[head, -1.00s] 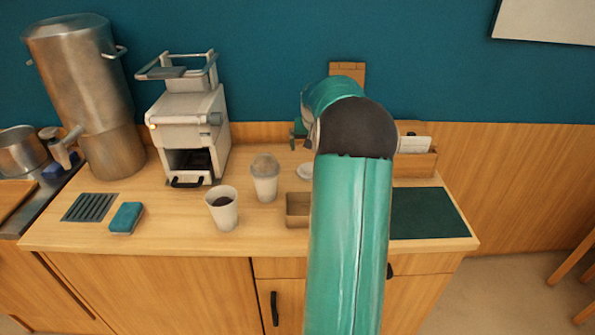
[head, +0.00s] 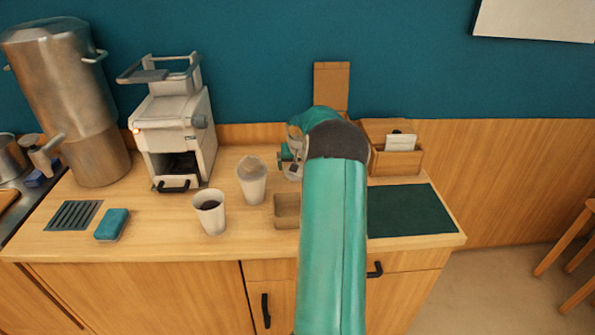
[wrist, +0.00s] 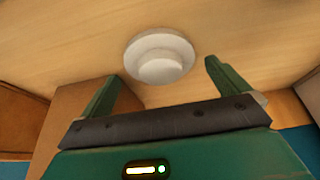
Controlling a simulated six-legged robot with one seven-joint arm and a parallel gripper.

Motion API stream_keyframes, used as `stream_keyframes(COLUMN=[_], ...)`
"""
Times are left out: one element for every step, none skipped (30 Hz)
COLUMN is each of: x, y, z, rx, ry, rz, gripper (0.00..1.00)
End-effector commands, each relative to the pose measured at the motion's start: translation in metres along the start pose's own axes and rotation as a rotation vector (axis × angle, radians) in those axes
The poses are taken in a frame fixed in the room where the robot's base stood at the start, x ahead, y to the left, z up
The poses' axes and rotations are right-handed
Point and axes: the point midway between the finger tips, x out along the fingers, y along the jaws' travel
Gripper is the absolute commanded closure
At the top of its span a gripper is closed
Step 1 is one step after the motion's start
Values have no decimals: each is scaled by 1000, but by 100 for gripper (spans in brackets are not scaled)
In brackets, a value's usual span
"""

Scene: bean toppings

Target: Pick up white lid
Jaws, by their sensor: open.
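The white lid (wrist: 158,57) lies on the wooden counter in the wrist view, a round disc with a smaller raised round part. My gripper (wrist: 160,80) is open and empty, with its two green fingers apart and the lid just ahead of and between their tips. No contact with the lid shows. In the head view my gripper (head: 290,160) is low over the back of the counter, mostly hidden by my arm. The lid is hard to make out there beside it.
A cup with dark contents (head: 210,212) and a cup with a brownish top (head: 252,182) stand left of my arm. A small wooden box (head: 286,212) is close by. A wooden holder with cards (head: 400,160) and a dark green mat (head: 412,212) are at right. A sealing machine (head: 180,135) stands at left.

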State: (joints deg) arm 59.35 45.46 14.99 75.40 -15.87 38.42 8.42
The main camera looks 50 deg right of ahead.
Motion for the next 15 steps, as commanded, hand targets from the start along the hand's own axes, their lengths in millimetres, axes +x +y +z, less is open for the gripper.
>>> stream_keyframes(x=[9, 13, 17, 19, 21, 23, 23, 24, 23, 23, 23, 23, 23, 23, 23], y=[1, 0, 0, 0, 0, 0, 0, 0, 0, 0, 0, 0, 0, 0, 0], z=[1, 1, 0, 0, 0, 0, 0, 0, 0, 0, 0, 0, 0, 0, 0], rx=[0, 1, 2, 2, 2, 1, 1, 1, 1, 1, 1, 1, 1, 1, 1], ry=[-2, -1, 0, 1, 1, 1, 1, 2, 2, 2, 2, 1, 1, 1, 1], rz=[0, 0, 0, 0, 0, 0, 0, 0, 0, 0, 0, 0, 0, 0, 0], gripper=[0, 0, 0, 0, 0, 0, 0, 0, 0, 0, 0, 0, 4, 10, 18])
